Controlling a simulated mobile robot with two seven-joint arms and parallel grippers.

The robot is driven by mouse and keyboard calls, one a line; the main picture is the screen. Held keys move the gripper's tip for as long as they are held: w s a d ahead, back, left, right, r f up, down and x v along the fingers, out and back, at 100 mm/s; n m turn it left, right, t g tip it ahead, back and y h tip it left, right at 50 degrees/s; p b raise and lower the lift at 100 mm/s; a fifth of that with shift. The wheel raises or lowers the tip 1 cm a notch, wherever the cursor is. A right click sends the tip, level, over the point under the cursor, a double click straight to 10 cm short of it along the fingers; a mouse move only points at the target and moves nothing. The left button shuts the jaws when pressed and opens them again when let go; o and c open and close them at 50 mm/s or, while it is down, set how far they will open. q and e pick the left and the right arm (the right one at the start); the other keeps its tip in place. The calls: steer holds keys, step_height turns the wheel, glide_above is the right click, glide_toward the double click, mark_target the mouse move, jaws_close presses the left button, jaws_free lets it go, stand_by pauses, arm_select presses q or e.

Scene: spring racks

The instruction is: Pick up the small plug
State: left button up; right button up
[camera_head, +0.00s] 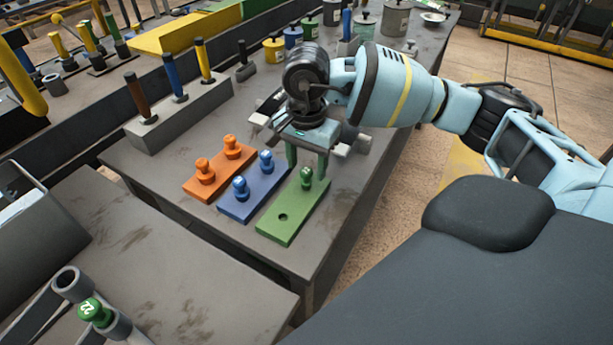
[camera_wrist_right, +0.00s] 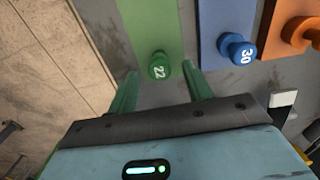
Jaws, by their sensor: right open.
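A small green plug (camera_head: 306,178) marked 22 stands in the far hole of a green plate (camera_head: 290,222), whose near hole is empty. It also shows in the right wrist view (camera_wrist_right: 159,66). My right gripper (camera_head: 307,168) is open above the far end of the plate. In the right wrist view its green fingers (camera_wrist_right: 160,76) are on either side of the plug, with gaps; whether the tips reach down around it is unclear. Another green plug (camera_head: 95,312) marked 22 sits on a grey tube at lower left. My left gripper is not in view.
Left of the green plate lie a blue plate (camera_head: 254,193) and an orange plate (camera_head: 222,168), each with two plugs. A grey block (camera_head: 182,115) with coloured pegs stands behind them. Several pots (camera_head: 395,20) stand at the back. The table's right edge is close to the green plate.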

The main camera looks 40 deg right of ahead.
mark_target(306, 170)
steer(key=shift+f, duration=2)
steer(key=shift+c, duration=0.2)
steer(key=c, duration=0.9)
